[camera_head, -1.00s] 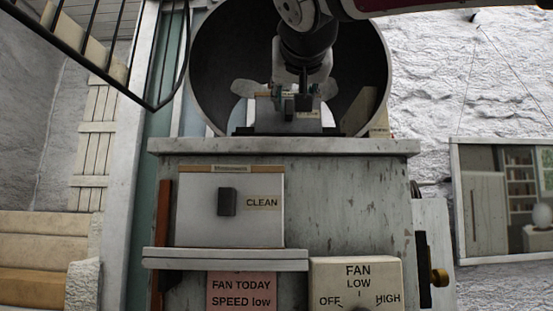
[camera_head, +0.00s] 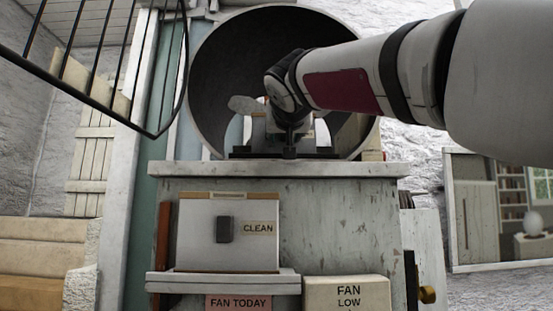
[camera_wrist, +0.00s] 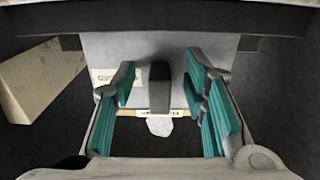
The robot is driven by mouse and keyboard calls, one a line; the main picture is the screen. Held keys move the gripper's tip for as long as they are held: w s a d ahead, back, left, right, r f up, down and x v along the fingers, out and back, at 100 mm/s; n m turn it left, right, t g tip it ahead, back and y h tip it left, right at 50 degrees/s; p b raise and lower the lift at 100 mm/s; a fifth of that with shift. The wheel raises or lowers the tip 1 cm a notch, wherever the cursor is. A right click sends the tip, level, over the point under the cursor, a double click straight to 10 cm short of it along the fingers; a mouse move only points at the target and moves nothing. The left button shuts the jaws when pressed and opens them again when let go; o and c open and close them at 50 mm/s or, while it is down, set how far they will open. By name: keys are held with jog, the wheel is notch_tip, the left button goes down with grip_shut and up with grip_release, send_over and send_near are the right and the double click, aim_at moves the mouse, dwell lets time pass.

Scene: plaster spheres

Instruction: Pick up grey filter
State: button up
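A grey panel (camera_wrist: 145,47), apparently the grey filter, shows in the wrist view. A dark upright handle (camera_wrist: 159,90) and a small paper label are on it. My gripper (camera_wrist: 160,72) is open, with one teal-padded finger on each side of the handle. Gaps show between pads and handle. In the head view, part of this panel (camera_head: 258,131) stands in the mouth of the round duct. There my wrist hides the handle and most of my gripper. A pale panel (camera_head: 200,248) marked CLEAN, with its own dark handle (camera_head: 224,229), stands on the cabinet's front ledge.
The round duct (camera_head: 225,55) surrounds my gripper at the back and sides. The worn cabinet top (camera_head: 330,168) lies below it. A fan control box (camera_head: 347,295) and a pink note (camera_head: 238,303) are on the cabinet front. A black railing (camera_head: 95,105) is at upper left.

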jog(key=shift+c, duration=0.6)
grip_shut()
